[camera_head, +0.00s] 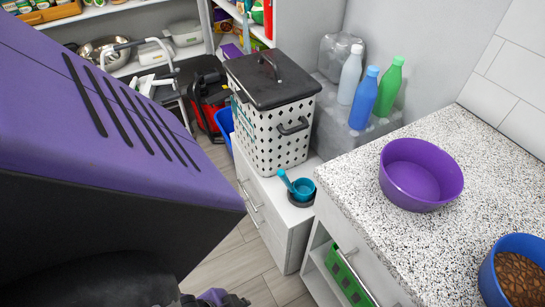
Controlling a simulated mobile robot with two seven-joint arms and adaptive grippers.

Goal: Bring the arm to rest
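No gripper fingers show in the head view, so I cannot see what either gripper holds. A large purple and black part of mine fills the left side, close to the camera, and hides the floor and whatever lies behind it. A small grey and purple part shows at the bottom edge; I cannot tell whether it belongs to an arm.
A speckled counter (345,178) at right bears a purple bowl (420,175) and a blue bowl (516,275) of kibble. Left of it, a low white cabinet (262,213) bears a lidded white bin (270,135) and a teal scoop (297,187). Bottles (364,98) stand behind.

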